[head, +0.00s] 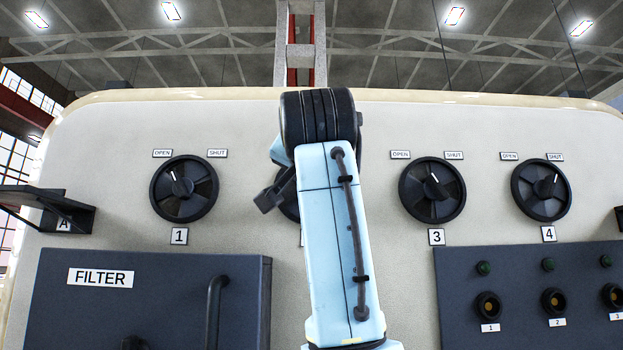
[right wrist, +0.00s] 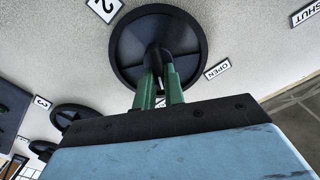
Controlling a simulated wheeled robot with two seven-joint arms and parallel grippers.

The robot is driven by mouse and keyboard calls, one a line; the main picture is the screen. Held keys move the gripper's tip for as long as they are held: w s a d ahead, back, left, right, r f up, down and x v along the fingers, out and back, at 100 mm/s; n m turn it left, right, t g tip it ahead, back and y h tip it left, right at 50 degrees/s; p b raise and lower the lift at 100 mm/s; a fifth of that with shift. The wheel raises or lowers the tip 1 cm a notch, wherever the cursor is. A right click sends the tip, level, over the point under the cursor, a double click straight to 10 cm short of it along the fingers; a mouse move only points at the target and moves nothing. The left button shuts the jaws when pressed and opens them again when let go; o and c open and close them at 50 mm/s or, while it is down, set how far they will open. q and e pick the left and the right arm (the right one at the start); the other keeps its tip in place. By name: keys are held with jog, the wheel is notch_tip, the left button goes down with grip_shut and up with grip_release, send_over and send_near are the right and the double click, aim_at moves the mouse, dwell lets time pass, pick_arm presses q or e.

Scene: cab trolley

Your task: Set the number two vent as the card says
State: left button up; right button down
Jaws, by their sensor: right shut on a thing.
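The number two vent (right wrist: 128,42) is a round black dial with a knob (right wrist: 158,57) at its middle. The knob's pointer direction is hard to tell. I see no readable card. My left gripper is not in view.
Vents 1 (head: 183,189), 3 (head: 432,190) and 4 (head: 541,190) sit on the same cream panel. Below are a FILTER box (head: 160,310) with a handle (head: 214,305) and a dark button panel (head: 520,270). A dark bracket (head: 75,212) juts out at left.

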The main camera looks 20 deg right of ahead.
jog(key=shift+s+r+m, duration=0.1)
jog(key=shift+m, duration=0.2)
jog(key=c, duration=1.5)
grip_release()
jog(key=b+v, duration=0.4)
jog(key=v, duration=0.9)
jog(key=shift+s+b, duration=0.2)
jog(key=shift+b, duration=0.15)
